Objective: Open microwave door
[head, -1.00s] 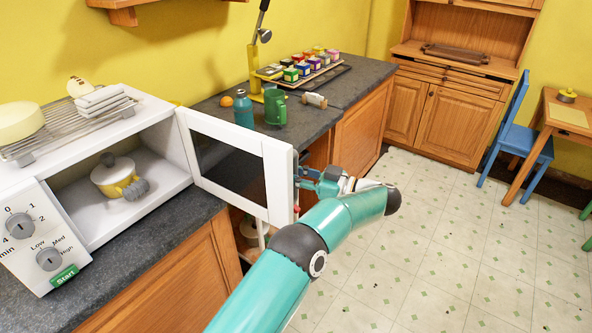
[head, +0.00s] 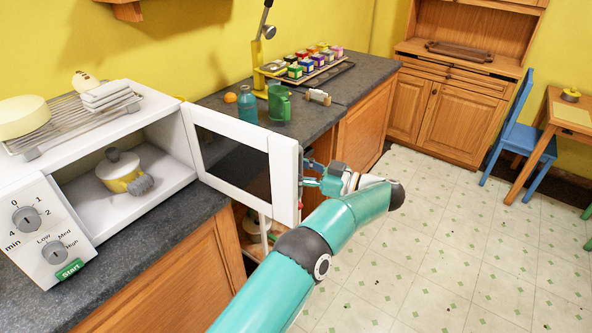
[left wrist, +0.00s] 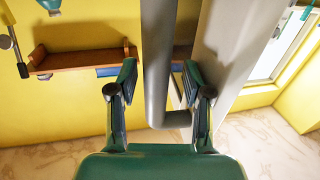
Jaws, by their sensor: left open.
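The white microwave (head: 150,120) stands on the left counter with its door (head: 283,185) swung wide open. A pot (head: 122,172) with a lid shows inside. My left gripper (head: 309,179) is at the door's free edge, partly hidden by its own arm. In the left wrist view, the grey bar handle (left wrist: 157,60) runs between the two spread fingers of my left gripper (left wrist: 159,82). The fingers are apart, with gaps to the bar. The door's pale face (left wrist: 222,50) shows just right of the handle. My right gripper is not in view.
A blue bottle (head: 277,103), a green mug (head: 280,104) and an orange (head: 230,97) stand on the counter behind the door. A tray of colourful jars (head: 312,62) is farther back. The floor (head: 440,240) to the right is clear.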

